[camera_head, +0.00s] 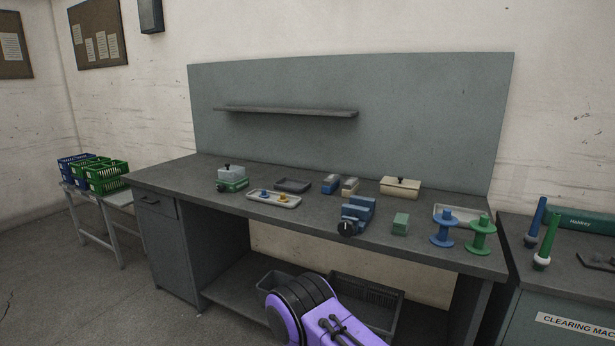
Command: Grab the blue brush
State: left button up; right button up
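A small blue block-shaped item (331,184), which looks like the blue brush, lies on the grey workbench (215,172) near its middle, towards the back. A similar beige and grey item (349,185) lies right beside it. They are too small to make out bristles clearly. A purple and black part of my own body shows at the bottom of the picture, in front of the bench. Neither of my grippers is in view.
A blue device with a black knob (357,213) stands in front of the brush, with a green block (400,223) to its right. Blue (443,229) and green (480,235) spools stand at the right.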

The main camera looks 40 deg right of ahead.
aim_at(331, 183)
jog(key=i, duration=2.5)
jog(key=z, duration=3.3)
